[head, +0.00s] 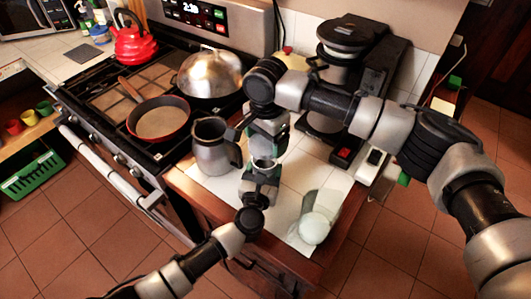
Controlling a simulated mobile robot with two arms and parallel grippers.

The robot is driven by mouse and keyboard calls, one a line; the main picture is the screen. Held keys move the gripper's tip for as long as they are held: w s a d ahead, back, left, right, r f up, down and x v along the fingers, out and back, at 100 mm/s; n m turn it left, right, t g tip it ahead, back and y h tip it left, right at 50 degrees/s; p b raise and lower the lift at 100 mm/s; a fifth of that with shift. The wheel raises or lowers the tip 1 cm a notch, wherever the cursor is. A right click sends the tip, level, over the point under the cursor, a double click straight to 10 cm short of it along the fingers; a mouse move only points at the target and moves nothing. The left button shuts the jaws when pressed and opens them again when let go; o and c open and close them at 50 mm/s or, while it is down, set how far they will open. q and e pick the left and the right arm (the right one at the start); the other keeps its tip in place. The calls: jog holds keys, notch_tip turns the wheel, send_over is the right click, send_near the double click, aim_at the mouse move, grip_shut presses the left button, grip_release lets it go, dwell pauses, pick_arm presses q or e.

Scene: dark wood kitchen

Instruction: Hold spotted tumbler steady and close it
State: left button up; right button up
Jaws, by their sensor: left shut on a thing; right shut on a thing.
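The tumbler (264,162) is a small, mostly hidden pale greenish shape on the counter's narrow end, between my two grippers. Its spots cannot be made out. My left gripper (262,172) comes from below and is shut around the tumbler's body. My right gripper (268,143) comes down from above and is shut on what seems to be the tumbler's lid, just over the tumbler. The fingers hide the lid, and I cannot tell whether lid and tumbler touch.
A grey metal pitcher (214,148) stands close on the left. A pale round object (315,227) is near the counter's front right. A black coffee machine (378,75) stands behind.

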jog(key=shift+f, duration=1.2)
jog(key=shift+f, duration=0.9)
jog(key=shift+f, duration=0.5)
